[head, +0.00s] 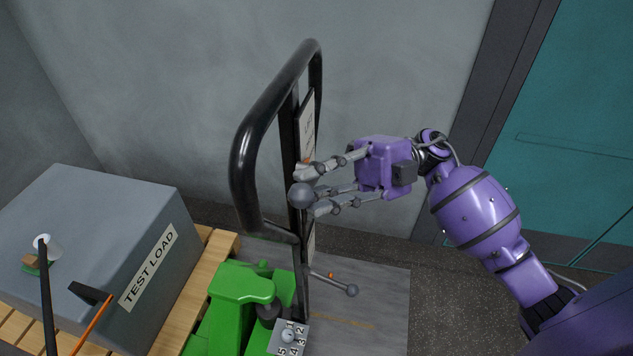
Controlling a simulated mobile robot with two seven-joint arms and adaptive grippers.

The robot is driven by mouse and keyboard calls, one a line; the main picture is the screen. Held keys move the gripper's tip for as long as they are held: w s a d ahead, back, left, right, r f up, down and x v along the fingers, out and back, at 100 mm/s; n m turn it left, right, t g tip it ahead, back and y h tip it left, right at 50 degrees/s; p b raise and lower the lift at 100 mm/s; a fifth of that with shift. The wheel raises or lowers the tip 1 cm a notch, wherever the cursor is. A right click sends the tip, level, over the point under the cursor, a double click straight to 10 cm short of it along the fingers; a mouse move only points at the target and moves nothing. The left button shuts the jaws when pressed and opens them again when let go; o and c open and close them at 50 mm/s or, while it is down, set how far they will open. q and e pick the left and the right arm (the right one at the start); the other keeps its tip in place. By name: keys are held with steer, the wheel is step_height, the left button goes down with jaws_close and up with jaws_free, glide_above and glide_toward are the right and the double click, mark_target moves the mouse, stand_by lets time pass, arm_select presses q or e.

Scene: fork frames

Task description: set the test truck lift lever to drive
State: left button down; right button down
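The green pallet truck (228,290) stands at bottom centre, with a black loop handle (262,110) rising from it. A grey ball knob (301,195) shows beside the handle's upright, below a label plate (307,125) whose text is too small to read. I take it for the lift lever's end; its rod is hidden. My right gripper (309,190) comes in from the right with its fingers above and below the knob. The fingertips are close to it, but I cannot tell whether they press on it. My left gripper is not in view.
A grey block marked TEST LOAD (110,225) sits on a wooden pallet (200,285) at left. A second rod with a ball end (352,290) sticks out low to the right. A numbered plate (288,340) is at the bottom. Floor at right, before the teal door (570,150), is clear.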

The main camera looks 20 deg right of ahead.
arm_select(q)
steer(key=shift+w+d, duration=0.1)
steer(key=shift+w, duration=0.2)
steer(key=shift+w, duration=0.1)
arm_select(e)
steer(key=shift+s+a+f+n+h, duration=0.1)
steer(key=shift+s+f+n+h, duration=0.05)
steer(key=shift+f+n+h, duration=0.2)
arm_select(q)
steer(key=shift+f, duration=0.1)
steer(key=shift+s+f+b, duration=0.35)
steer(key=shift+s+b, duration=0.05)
steer(key=shift+b, duration=0.05)
arm_select(e)
steer(key=f+n+h, duration=0.2)
steer(key=n+h, duration=0.1)
steer(key=shift+s+a+f, duration=0.1)
steer(key=shift+s+f, duration=0.1)
